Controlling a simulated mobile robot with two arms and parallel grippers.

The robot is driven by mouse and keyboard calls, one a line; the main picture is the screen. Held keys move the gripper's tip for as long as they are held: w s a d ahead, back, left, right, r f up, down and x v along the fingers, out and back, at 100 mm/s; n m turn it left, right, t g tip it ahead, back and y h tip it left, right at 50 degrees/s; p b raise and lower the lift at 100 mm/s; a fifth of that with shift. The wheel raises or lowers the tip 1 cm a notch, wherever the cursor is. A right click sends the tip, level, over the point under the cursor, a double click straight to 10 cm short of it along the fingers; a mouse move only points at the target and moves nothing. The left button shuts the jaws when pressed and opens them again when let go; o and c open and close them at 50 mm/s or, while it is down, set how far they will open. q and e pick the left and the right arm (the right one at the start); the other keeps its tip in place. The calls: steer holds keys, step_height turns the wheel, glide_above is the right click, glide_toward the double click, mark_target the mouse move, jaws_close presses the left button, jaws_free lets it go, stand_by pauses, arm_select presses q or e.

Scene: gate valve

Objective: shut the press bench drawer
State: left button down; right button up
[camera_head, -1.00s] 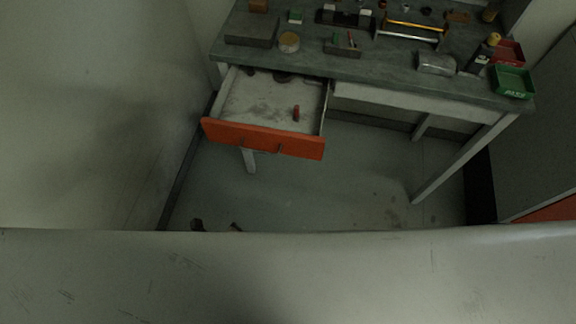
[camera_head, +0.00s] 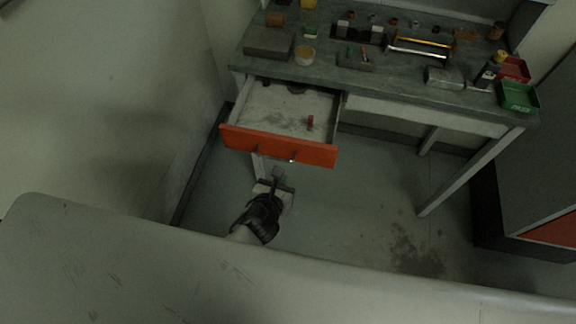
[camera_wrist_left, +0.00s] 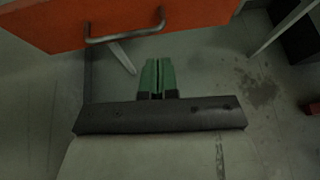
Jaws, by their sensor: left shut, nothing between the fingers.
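The press bench drawer (camera_head: 285,112) is pulled out from the left part of the bench. Its orange front (camera_head: 278,146) has a metal handle, which shows clearly in the left wrist view (camera_wrist_left: 124,36). A small red item (camera_head: 310,121) and some dark items at the back lie in the drawer. My left gripper (camera_head: 278,173) is just in front of and below the drawer front, apart from it as far as I can tell. In the left wrist view its green fingertips (camera_wrist_left: 157,76) are together and empty, below the handle. My right gripper is in neither view.
The bench top (camera_head: 400,82) holds a metal block, a round tin, small tools and a green bin (camera_head: 519,96) at the right. A bench leg (camera_head: 470,172) stands at the right. A pale surface crosses the foreground. The floor between is clear.

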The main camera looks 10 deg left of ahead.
arm_select(q)
steer(key=x, duration=0.3)
steer(key=r+x, duration=0.1)
steer(key=x, duration=0.1)
steer(key=shift+w+f, duration=0.15)
steer(key=shift+w, duration=0.4)
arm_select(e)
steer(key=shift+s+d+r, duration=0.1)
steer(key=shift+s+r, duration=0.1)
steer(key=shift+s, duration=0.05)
arm_select(q)
steer(key=shift+w, duration=0.1)
